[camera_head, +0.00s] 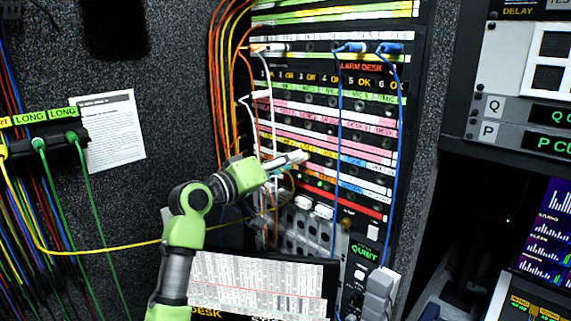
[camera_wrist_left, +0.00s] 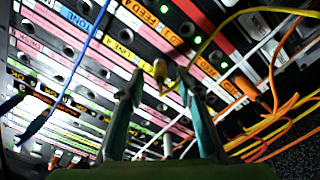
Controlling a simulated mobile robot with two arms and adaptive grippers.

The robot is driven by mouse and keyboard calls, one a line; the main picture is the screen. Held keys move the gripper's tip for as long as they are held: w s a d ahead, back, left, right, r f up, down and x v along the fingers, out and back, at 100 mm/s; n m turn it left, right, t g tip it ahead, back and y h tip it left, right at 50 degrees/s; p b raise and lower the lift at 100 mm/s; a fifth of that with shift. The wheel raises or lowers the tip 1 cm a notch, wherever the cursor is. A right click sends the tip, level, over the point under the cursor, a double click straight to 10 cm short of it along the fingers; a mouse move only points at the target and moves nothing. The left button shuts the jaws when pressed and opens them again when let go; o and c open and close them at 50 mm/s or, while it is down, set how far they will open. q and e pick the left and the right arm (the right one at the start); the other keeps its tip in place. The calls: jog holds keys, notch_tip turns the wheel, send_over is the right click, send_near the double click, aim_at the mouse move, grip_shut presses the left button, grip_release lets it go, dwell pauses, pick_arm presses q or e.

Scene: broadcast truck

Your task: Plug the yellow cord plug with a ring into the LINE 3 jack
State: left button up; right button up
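My left gripper (camera_head: 296,159) reaches the jack panel (camera_head: 325,140) from the left in the head view. In the left wrist view its two fingers (camera_wrist_left: 160,78) stand apart. The yellow plug (camera_wrist_left: 160,70) shows between and just beyond the fingertips, with a gap visible on each side. Its yellow cord (camera_wrist_left: 208,42) curves away to the upper right; in the head view the cord (camera_head: 110,248) runs back to the left wall. The plug's front end is at the panel face; I cannot tell if it sits in a jack. I cannot read a LINE 3 label. My right gripper is not in view.
Blue cords (camera_head: 337,150) hang down the panel's right half, plugged in near the top. White cords (camera_head: 272,105) and orange cords (camera_head: 222,80) run down its left side. A monitor (camera_head: 262,285) stands below. Green cords (camera_head: 95,220) hang at the left wall.

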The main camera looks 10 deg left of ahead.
pick_arm(q)
jog(key=v, duration=1.2)
dwell(0.3)
jog(key=shift+s+f, duration=0.1)
jog(key=shift+f, duration=0.1)
